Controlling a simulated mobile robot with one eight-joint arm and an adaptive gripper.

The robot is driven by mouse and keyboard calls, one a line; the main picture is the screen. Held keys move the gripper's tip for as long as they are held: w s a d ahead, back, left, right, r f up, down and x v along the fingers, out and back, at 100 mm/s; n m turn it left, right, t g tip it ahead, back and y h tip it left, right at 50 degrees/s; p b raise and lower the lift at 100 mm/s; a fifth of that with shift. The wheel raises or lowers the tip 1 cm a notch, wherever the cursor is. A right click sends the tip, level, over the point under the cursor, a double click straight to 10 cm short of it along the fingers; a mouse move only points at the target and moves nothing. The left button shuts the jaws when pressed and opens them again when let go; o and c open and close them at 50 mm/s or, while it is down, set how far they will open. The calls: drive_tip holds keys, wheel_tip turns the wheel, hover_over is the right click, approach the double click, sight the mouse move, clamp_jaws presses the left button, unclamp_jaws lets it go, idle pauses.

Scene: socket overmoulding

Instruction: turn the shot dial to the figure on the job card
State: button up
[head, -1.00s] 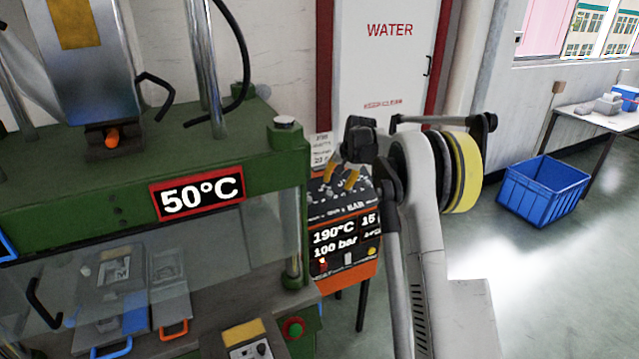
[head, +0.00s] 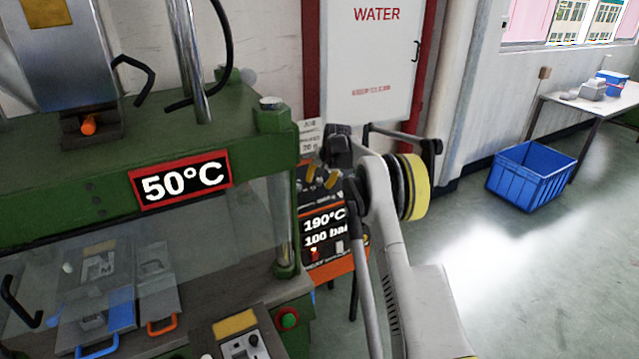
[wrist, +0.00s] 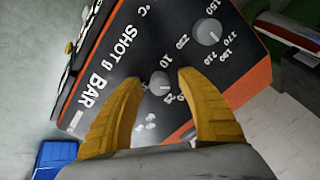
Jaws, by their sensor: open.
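The orange-edged control box (head: 352,262) stands beyond the green press, its display reading 190°C and 100 bar; my arm hides the display's right part. In the wrist view its black panel (wrist: 118,62) carries the words °C, SHOT g and BAR. The grey shot dial (wrist: 160,82) sits between my yellow fingertips, with a 10 printed near it. My gripper (wrist: 159,79) is open around the dial; I cannot tell whether the fingers touch it. It also shows in the head view (head: 322,176). The white job card (head: 310,137) is small, partly hidden; its lowest line seems to read 20.
The temperature dial (wrist: 208,34) is close by at the upper right of the wrist view. The green press (head: 60,215) with its 50°C sign (head: 181,184) fills the left. A blue crate (head: 532,178) stands on the floor at right, near a table (head: 590,102).

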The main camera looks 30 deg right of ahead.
clamp_jaws()
drive_tip(key=shift+m, duration=0.4)
drive_tip(key=m+p, duration=0.1)
drive_tip(key=m, duration=0.2)
drive_tip(key=shift+r, duration=0.1)
drive_tip(key=shift+m+p, duration=0.4)
drive_tip(key=shift+m, duration=1.6)
